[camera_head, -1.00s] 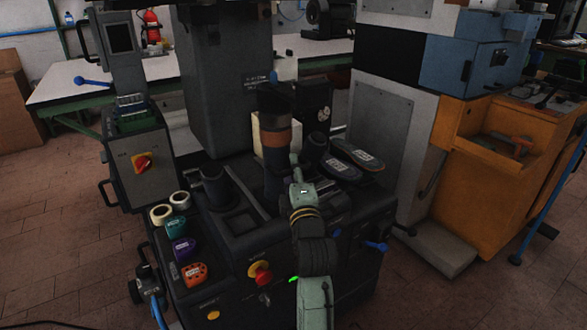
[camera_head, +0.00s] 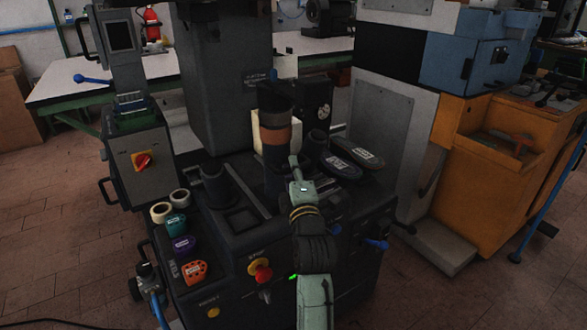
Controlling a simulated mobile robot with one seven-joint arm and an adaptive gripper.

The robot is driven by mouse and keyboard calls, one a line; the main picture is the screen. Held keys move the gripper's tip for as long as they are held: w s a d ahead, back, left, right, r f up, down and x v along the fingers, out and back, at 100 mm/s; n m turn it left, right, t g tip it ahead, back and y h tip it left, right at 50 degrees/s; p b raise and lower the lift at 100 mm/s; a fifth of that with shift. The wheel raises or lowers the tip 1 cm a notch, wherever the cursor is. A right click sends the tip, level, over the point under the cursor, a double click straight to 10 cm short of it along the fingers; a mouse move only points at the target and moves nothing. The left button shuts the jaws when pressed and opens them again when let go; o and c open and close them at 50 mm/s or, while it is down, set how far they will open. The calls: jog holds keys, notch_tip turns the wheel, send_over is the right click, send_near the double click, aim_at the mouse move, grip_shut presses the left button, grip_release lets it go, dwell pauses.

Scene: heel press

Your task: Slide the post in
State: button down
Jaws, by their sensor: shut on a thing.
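The post appears to be the tall dark cylinder with a brown band (camera_head: 276,136), upright in the middle of the black press bed. Its lower end is partly hidden by my gripper, so I cannot tell how it meets the bed. My gripper (camera_head: 293,162) reaches up from the lower right against the right side of the post's lower part. It looks shut on the post, but its fingertips are small and dark, and their contact is hard to see.
A pale block (camera_head: 258,135) stands behind the post. Another short cylinder (camera_head: 214,185) stands left.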

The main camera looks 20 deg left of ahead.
jog(key=shift+a, duration=0.1)
dwell(0.3)
jog(key=w+a+b, duration=0.1)
jog(key=w+a, duration=0.9)
jog(key=a, duration=0.3)
jog(key=shift+w+a, duration=0.25)
jog(key=shift+w, duration=0.05)
jog(key=shift+r, duration=0.1)
jog(key=c, duration=1.8)
grip_release()
jog(key=shift+a, duration=0.15)
jog(key=shift+c, duration=0.2)
jog(key=shift+o, duration=1.2)
